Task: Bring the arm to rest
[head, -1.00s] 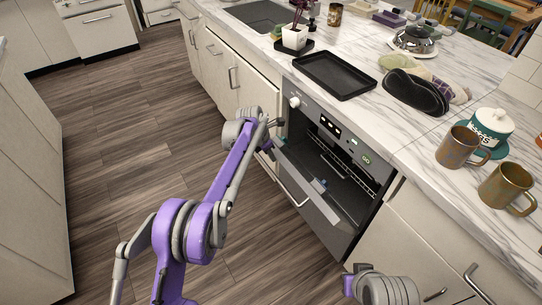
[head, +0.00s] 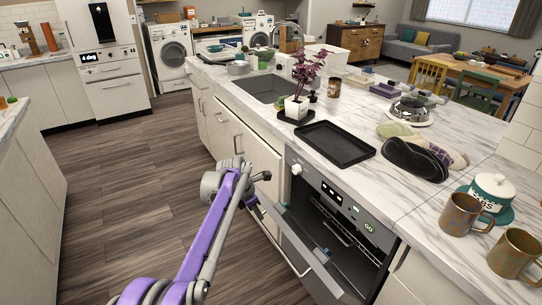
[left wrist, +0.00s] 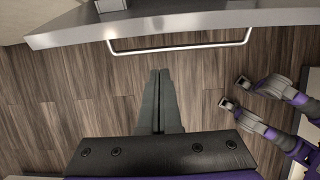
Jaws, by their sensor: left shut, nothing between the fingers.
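My left arm reaches in from the bottom of the head view, and my left gripper (head: 254,203) is beside the oven's left front edge, small and partly hidden by the wrist. In the left wrist view its two dark fingers (left wrist: 160,74) are together, with nothing between them. They point towards the handle (left wrist: 180,48) of the oven door and appear apart from it. The oven door (head: 325,275) is tilted partly open, with racks visible inside the oven. My right gripper does not show in the head view.
A marble counter (head: 408,195) runs above the oven, with a black baking tray (head: 335,144), a potted plant (head: 297,105), an oven mitt (head: 415,160) and brown mugs (head: 462,215) on it. Wood floor (head: 120,195) is open to the left. Other purple-grey parts of mine show right in the wrist view.

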